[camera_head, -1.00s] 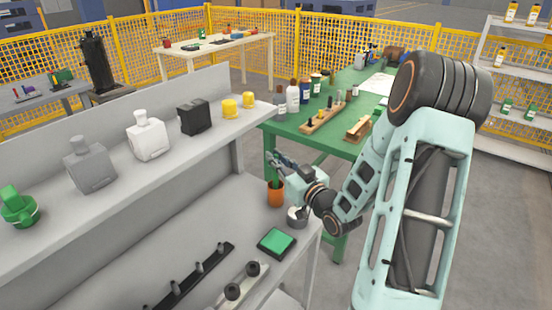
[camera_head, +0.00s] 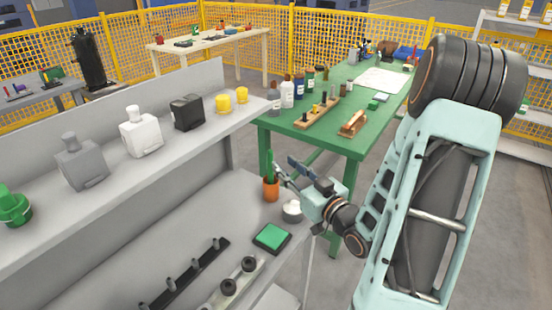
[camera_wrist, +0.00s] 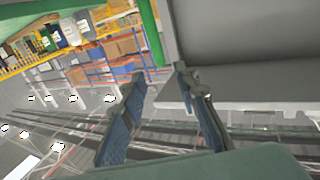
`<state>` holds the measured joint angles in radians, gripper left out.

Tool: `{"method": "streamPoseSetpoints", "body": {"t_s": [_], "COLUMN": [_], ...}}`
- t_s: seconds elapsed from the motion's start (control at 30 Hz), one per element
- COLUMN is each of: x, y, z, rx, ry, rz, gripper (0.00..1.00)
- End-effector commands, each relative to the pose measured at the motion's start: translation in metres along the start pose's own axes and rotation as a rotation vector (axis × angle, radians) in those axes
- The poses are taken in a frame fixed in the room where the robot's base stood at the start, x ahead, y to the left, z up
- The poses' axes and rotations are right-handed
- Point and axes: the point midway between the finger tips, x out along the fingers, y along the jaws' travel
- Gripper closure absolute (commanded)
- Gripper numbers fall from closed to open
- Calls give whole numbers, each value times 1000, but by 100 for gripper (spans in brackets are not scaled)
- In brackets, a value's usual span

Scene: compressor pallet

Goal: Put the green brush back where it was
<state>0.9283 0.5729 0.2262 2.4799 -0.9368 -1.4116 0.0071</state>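An orange cup (camera_head: 271,190) stands on the grey bench near its right end. A slim green upright thing (camera_head: 269,164), which looks like the green brush, rises from the cup; a green table leg behind it makes its outline hard to read. My gripper (camera_head: 286,168) is just right of it, with its fingers pointing left towards it and spread apart. In the wrist view the two fingers (camera_wrist: 158,85) are apart with nothing between them. I cannot tell if the green strip in that view is the brush or the table.
A small pale round container (camera_head: 292,211) stands below my gripper, and a green pad in a dark tray (camera_head: 271,237) lies nearer. The shelf (camera_head: 100,205) above holds bottles and yellow pieces. A green table (camera_head: 335,138) with bottles and wooden blocks stands behind.

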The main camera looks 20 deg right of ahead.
Motion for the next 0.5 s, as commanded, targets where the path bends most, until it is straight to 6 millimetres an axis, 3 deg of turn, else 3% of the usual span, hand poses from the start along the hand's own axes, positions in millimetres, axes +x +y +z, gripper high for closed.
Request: {"method": "streamPoseSetpoints", "body": {"t_s": [0.2,0.5], "x": [-31,-38], "y": [0,0], "z": [0,0], "rx": [0,0], "ry": [1,1], "rz": [1,-1], "gripper": [72,72]}}
